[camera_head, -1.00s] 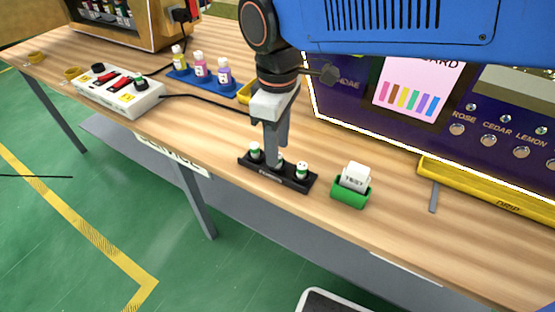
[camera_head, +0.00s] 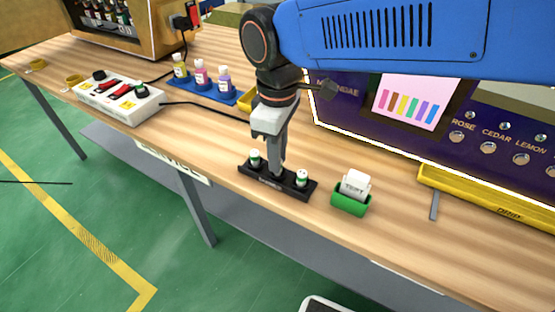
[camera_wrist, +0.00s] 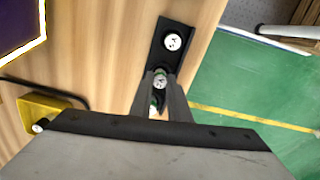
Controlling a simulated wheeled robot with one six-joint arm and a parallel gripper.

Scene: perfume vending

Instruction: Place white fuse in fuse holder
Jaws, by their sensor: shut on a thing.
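A black rack (camera_head: 300,191) with short white-and-green fuses stands near the table's front edge. One fuse (camera_head: 255,158) sits at its left end and another (camera_head: 302,177) at its right end. My gripper (camera_head: 276,172) points down at the middle of the rack. In the wrist view my gripper (camera_wrist: 160,84) is shut on the middle fuse (camera_wrist: 160,82), whose white top shows between the fingers. An end fuse (camera_wrist: 172,41) stands beyond it in the rack (camera_wrist: 164,62). The fingers hide the middle fuse in the head view. I cannot make out a separate fuse holder.
A green box with white cards (camera_head: 350,204) stands close right of the rack. A white control box (camera_head: 118,98) and a blue stand of bottles (camera_head: 212,94) are to the left. The dark vending machine (camera_head: 350,115) stands behind, with a yellow tray (camera_head: 480,197) before it.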

